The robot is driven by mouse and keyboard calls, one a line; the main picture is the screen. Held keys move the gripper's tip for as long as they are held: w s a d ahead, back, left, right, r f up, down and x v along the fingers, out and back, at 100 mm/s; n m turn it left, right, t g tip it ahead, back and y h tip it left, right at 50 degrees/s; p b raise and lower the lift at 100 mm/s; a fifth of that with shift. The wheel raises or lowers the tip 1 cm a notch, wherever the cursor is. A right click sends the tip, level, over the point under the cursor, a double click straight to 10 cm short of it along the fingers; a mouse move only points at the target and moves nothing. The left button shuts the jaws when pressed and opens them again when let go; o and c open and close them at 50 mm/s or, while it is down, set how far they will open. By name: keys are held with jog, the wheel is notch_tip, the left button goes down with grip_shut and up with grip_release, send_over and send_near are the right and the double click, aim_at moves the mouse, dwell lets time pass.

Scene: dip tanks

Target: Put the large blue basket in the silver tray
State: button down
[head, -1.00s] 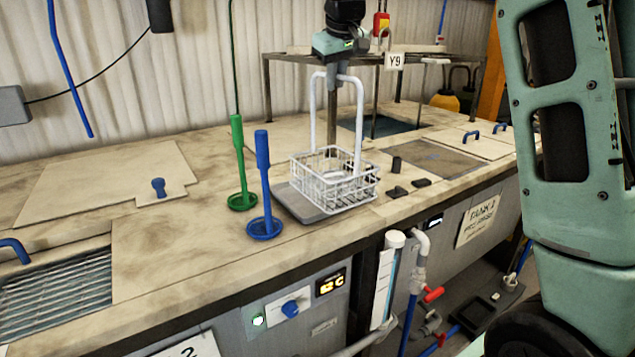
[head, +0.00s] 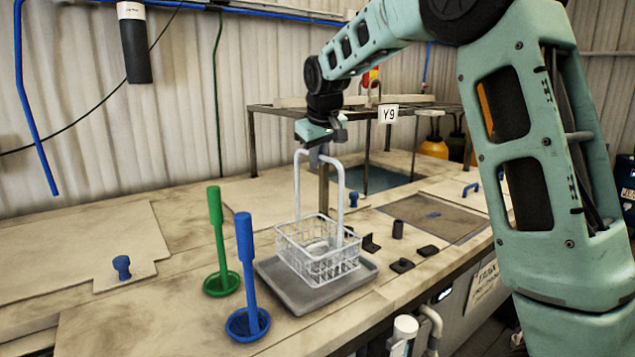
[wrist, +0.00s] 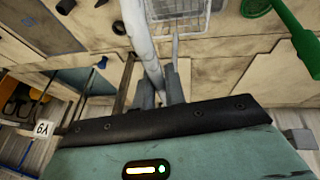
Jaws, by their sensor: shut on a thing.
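A white wire basket (head: 318,262) with a tall white hoop handle (head: 340,195) is the large basket in view; it looks white, not blue. My gripper (head: 318,152) is shut on the top of this handle. In the wrist view my gripper's fingers (wrist: 160,88) close around the white handle, and part of the basket (wrist: 180,8) shows at the top edge. The basket is upright over a flat grey tray (head: 275,285); I cannot tell whether it touches it. A blue long-handled dipper (head: 247,280) with a small round basket stands left of the tray.
A green dipper (head: 220,245) stands behind the blue one. Small dark blocks (head: 402,265) lie right of the tray. The left worktop is mostly clear.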

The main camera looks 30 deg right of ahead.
jog(key=shift+f+p, duration=0.6)
jog(key=shift+f, duration=1.5)
jog(key=c, duration=1.5)
grip_release()
jog(key=shift+f, duration=0.1)
jog(key=shift+o, duration=0.2)
jog(key=b+v, duration=0.3)
jog(key=v, duration=0.9)
jog(key=shift+a, duration=0.1)
